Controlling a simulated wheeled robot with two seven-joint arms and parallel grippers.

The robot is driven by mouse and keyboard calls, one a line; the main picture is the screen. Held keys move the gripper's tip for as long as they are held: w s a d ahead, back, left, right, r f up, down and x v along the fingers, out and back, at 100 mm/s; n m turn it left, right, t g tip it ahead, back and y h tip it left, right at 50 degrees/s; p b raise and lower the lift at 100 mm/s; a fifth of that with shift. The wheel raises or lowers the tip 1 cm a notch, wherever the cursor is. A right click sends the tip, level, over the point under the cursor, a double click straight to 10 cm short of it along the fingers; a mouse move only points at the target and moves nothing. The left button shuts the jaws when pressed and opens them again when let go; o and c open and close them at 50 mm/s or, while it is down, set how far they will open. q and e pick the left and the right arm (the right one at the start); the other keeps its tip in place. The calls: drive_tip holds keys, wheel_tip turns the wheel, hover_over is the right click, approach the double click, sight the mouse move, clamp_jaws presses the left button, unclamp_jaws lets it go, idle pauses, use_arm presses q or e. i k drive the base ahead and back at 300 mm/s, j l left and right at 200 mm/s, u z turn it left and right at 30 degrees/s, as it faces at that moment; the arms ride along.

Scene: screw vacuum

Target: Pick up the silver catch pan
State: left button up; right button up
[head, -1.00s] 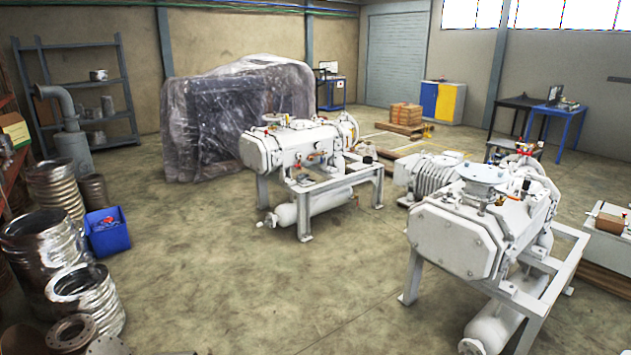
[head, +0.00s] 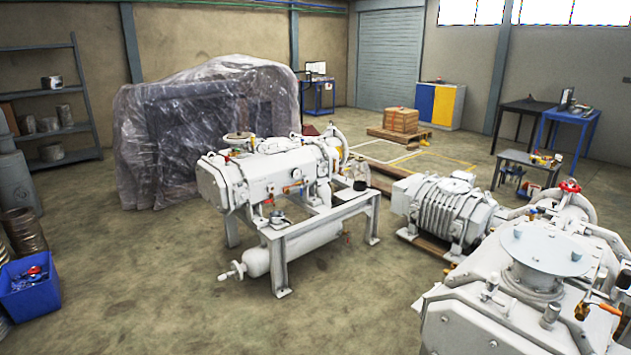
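I cannot make out a silver catch pan for certain in the head view. A small grey round item (head: 278,217) sits at the front corner of the white frame under the middle pump (head: 268,172); it is too small to tell what it is. Neither of my grippers is in view.
A large white pump (head: 520,305) fills the lower right, with a ribbed motor (head: 449,212) behind it. A blue bin (head: 30,290) stands at the left edge. A plastic-wrapped machine (head: 205,130) stands behind the middle pump. The floor at front centre is clear.

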sight(282, 220)
drive_tip(key=i+u, duration=0.2)
drive_tip(key=i, duration=0.85)
drive_tip(key=i+l+u, duration=0.2)
drive_tip(key=i, duration=0.85)
drive_tip(key=i+z, duration=0.25)
drive_tip(key=i, duration=0.65)
drive_tip(key=i+j+z, duration=0.2)
drive_tip(key=i, duration=0.7)
